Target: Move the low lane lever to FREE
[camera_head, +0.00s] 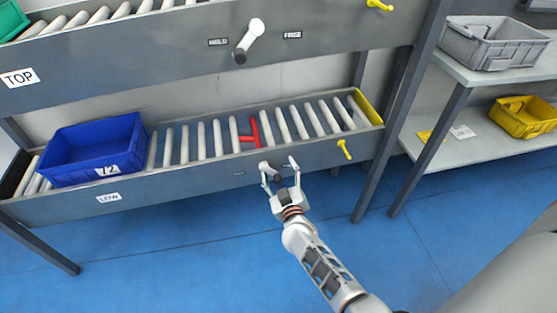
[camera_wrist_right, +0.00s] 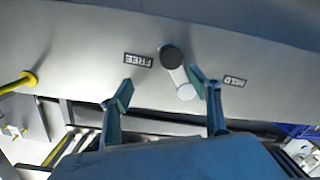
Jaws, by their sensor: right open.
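The low lane lever (camera_head: 277,178) is on the front rail of the low lane (camera_head: 190,188), partly hidden by my gripper in the head view. In the right wrist view the lever (camera_wrist_right: 178,75) shows a dark round end and a pale end, between an upside-down FREE label (camera_wrist_right: 138,60) and an upside-down HELD label (camera_wrist_right: 235,80). My right gripper (camera_head: 279,163) is open at the lever. In the right wrist view its fingers (camera_wrist_right: 160,82) stand on either side of the lever, the HELD-side finger closer. Contact cannot be told. My left gripper is out of view.
A blue crate (camera_head: 92,150) sits on the low lane's left rollers. A red stop (camera_head: 254,135) stands among the rollers behind the lever. The top lane has its own lever (camera_head: 249,40). Yellow knob (camera_head: 344,149) at right. A side shelf (camera_head: 480,145) holds a yellow bin (camera_head: 526,118).

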